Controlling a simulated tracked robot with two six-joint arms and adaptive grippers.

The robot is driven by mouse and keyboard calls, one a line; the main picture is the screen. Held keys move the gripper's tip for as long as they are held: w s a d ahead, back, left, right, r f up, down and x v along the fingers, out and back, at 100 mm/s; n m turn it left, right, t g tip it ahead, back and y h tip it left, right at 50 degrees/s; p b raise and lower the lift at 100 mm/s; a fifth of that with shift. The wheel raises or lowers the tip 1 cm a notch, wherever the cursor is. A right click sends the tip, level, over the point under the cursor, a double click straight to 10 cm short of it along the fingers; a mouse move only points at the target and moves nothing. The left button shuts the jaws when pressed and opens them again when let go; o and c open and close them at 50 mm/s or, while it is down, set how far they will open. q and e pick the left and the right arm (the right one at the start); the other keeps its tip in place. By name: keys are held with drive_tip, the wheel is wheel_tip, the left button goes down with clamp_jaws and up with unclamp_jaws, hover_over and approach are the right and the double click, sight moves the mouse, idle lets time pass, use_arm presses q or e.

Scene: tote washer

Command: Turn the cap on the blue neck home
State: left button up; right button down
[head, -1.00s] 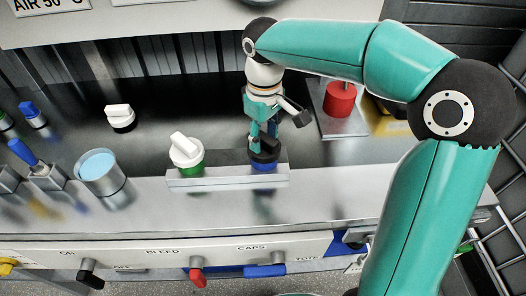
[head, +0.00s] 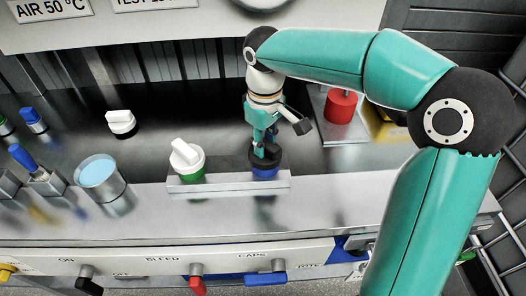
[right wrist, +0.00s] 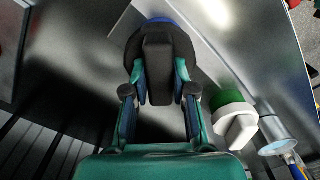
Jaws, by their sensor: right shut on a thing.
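The black cap (head: 256,163) sits on the blue neck (head: 265,173), at the right end of a metal block on the ledge. The right wrist view shows the cap's black grip (right wrist: 158,55), with a little of the blue neck (right wrist: 170,19) behind it. My right gripper (head: 265,147) points down from above and is shut on the cap's grip, one finger on each side. The fingers hide part of the cap in the head view. I cannot tell how far the cap is turned. My left gripper is out of view.
A white cap (head: 187,155) on a green neck stands beside it on the same block (head: 225,183). A metal cup of blue liquid (head: 100,172) is at left. Another white cap (head: 121,122) lies behind. A red cylinder (head: 340,106) stands at back right.

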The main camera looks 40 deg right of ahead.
sight(266, 143)
idle(0.3)
drive_tip(key=m, duration=0.9)
drive_tip(key=shift+s+d, duration=0.1)
drive_tip(key=c, duration=0.9)
unclamp_jaws()
drive_tip(key=shift+o, duration=0.2)
drive_tip(key=o, duration=0.6)
drive_tip(key=shift+c, duration=0.2)
drive_tip(key=shift+r+p, duration=3.4)
drive_tip(key=shift+r, duration=0.15)
